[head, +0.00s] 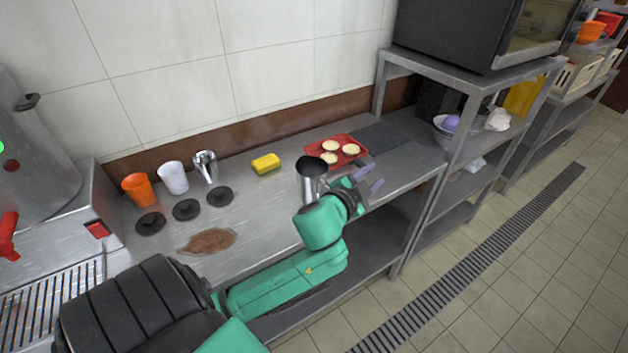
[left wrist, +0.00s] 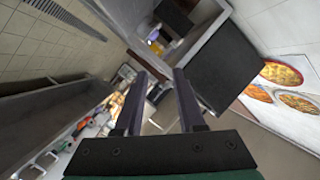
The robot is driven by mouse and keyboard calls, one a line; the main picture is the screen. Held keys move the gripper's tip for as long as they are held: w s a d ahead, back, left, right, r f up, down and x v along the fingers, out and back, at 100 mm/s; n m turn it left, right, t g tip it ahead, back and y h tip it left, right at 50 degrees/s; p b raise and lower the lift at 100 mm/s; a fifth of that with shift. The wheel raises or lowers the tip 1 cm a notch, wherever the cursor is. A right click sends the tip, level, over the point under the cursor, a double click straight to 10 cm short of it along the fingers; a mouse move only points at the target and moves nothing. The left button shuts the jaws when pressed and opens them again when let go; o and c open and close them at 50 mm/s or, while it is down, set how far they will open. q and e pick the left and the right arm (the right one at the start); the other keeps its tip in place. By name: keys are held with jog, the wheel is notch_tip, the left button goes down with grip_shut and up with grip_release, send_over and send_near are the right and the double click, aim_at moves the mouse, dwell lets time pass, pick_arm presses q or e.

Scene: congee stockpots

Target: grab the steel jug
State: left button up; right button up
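A steel jug (head: 311,180) with a dark open mouth stands upright on the steel counter, just left of my left gripper in the head view. My left gripper (head: 368,181) is open, with its two purple-grey fingers apart and pointing away to the right of the jug. The left wrist view also shows the open fingers (left wrist: 158,105) with nothing gripped between them. The jug does not show in the left wrist view. My green left forearm passes in front of the counter, close by the jug's base. My right gripper is out of view.
A red tray (head: 350,158) with pale round pieces lies behind the gripper, beside a dark mat (head: 385,137). Left are a yellow sponge (head: 266,163), orange cup (head: 139,190), white cup (head: 173,178), small metal vessel (head: 206,166), black discs and a brown spill (head: 209,241).

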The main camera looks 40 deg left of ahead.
pick_arm(q)
jog(key=w+d+r+m+t+h, duration=0.25)
jog(key=d+r+m+h, duration=0.2)
jog(key=r, duration=0.45)
jog(key=s+d+r+m+g+h, duration=0.25)
jog(key=d+m+h, duration=0.25)
jog(key=m, duration=0.4)
jog(key=s+d+r+m+g+h, duration=0.15)
jog(key=d+r+m+h, duration=0.3)
jog(key=m, duration=0.45)
jog(key=m+g+y, duration=0.4)
jog(key=g+y, duration=0.6)
jog(key=y, duration=0.4)
send_near(324, 176)
jog(key=shift+m, duration=0.25)
jog(key=p+x, duration=0.6)
jog(key=x, duration=0.4)
jog(key=shift+w+f, duration=0.1)
jog(key=shift+w, duration=0.05)
jog(key=shift+w+a+f, duration=0.1)
jog(key=shift+f, duration=0.1)
jog(key=shift+r, duration=0.1)
grip_shut()
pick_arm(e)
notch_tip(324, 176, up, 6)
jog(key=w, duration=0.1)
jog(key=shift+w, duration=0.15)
